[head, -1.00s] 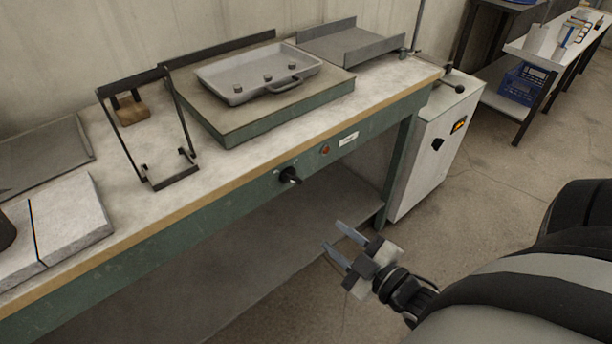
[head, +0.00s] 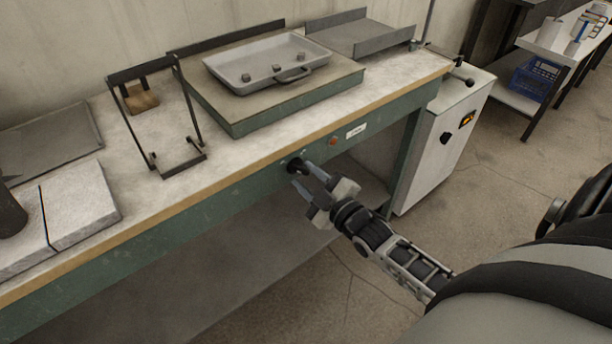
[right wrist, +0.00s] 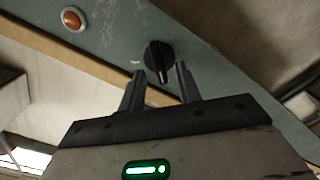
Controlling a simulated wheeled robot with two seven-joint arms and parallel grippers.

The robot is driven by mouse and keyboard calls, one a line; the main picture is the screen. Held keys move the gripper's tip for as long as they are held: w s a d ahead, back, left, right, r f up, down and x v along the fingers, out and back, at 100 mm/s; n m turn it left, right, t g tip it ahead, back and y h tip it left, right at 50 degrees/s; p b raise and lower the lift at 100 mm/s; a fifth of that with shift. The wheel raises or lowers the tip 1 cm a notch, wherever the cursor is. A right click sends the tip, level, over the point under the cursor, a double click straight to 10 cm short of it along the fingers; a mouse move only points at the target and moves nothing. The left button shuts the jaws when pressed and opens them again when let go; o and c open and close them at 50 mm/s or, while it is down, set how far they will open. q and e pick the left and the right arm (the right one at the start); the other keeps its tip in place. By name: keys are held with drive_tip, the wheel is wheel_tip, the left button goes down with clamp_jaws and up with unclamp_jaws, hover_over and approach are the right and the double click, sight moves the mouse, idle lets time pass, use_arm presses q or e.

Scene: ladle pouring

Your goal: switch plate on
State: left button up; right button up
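The plate (head: 235,112) is a green-sided slab with a tan top on the workbench, and a grey metal tray (head: 240,78) with several small lumps sits on it. A black rotary knob (head: 295,165) is on the bench's green front panel; it also shows in the right wrist view (right wrist: 158,58). My right gripper (head: 307,174) is open in front of the knob. In the right wrist view its two fingertips (right wrist: 160,72) are spread near the knob's lower part; I cannot tell whether they touch it. My left gripper is not in view.
An orange-red indicator (head: 333,141) and a white label (head: 356,131) are right of the knob. A black wire stand (head: 150,120) and pale slabs (head: 80,208) are on the bench. A grey cabinet (head: 440,150) stands at the bench's right end.

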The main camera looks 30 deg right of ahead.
drive_tip(key=shift+w, duration=0.45)
drive_tip(key=shift+c, duration=0.3)
clamp_jaws()
